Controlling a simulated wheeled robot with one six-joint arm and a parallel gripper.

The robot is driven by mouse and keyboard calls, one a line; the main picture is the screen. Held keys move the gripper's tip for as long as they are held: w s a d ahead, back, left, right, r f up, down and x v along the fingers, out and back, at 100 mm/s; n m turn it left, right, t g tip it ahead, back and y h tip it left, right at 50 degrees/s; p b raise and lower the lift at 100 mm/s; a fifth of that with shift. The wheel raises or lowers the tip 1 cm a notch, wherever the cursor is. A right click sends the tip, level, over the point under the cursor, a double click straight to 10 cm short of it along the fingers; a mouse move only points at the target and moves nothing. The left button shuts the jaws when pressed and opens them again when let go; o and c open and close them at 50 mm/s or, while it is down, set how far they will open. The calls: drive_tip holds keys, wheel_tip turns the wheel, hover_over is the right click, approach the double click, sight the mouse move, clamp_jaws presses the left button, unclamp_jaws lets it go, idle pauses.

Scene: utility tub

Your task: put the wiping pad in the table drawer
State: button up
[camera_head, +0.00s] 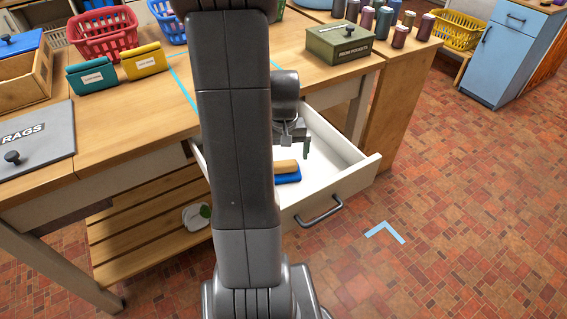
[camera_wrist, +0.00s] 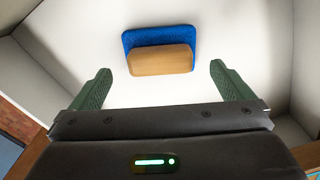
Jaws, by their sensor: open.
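The wiping pad (camera_wrist: 160,40) has a blue base and a tan wooden handle. It lies on the white floor of the open table drawer (camera_head: 345,182). In the head view the pad (camera_head: 287,178) shows at the drawer's near left part, partly hidden behind my arm. My gripper (camera_wrist: 158,85) is open, with its two green fingers spread wide and nothing between them. The pad lies ahead of the fingertips in the wrist view, apart from them. In the head view my gripper (camera_head: 300,148) is over the drawer, with one finger partly hidden.
The wooden table (camera_head: 130,103) holds a green lidded box (camera_head: 342,43), teal (camera_head: 91,76) and yellow (camera_head: 144,61) packs, a red basket (camera_head: 103,33) and a grey RAGS lid (camera_head: 35,140). Spools stand at the back right. The brick floor (camera_head: 440,220) right of the drawer is clear.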

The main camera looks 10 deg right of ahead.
sight(283, 163)
wheel_tip(283, 163, up, 6)
drive_tip(key=shift+r+p, duration=0.1)
drive_tip(key=shift+p, duration=0.2)
drive_tip(key=shift+c, duration=0.4)
idle(0.8)
